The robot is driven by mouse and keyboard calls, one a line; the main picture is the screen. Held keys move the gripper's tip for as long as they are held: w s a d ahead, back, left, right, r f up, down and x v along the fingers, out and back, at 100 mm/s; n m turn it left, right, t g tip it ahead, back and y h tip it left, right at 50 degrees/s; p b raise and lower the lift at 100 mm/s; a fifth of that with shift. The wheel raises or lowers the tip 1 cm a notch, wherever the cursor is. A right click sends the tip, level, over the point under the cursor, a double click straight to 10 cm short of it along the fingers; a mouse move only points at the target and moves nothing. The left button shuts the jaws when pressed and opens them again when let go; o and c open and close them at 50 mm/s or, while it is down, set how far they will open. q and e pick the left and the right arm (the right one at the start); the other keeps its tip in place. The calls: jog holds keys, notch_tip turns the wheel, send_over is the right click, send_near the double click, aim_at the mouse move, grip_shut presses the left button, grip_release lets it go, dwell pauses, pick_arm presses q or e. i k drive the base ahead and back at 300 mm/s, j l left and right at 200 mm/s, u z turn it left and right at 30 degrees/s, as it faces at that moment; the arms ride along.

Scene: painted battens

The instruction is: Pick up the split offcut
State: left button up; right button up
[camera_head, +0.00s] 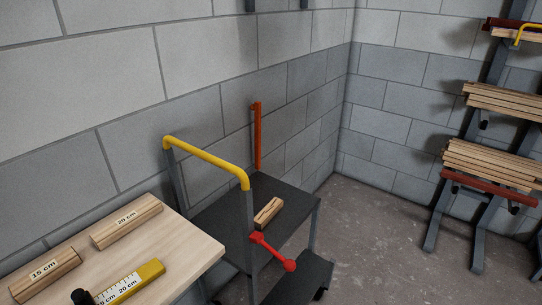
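A short wooden offcut (268,212) lies on the dark top platform (290,192) of a grey step unit by the wall. A dark line runs along it, which looks like a split. Neither of my grippers shows in the head view.
A yellow handrail (206,161) rises left of the offcut, and a red lever (272,252) with a ball end sits in front. A light wooden table (190,250) holds blocks marked 15 cm (45,273) and 20 cm (127,221), and a yellow gauge (150,272). Batten racks (490,165) stand right; floor between is clear.

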aim_at(266, 215)
jog(key=i+l+u, duration=0.1)
jog(key=u, duration=0.75)
jog(key=i+l+u, duration=0.1)
jog(key=l+u, duration=0.35)
jog(key=l, duration=0.4)
jog(key=l+u, duration=0.45)
jog(key=l, duration=0.4)
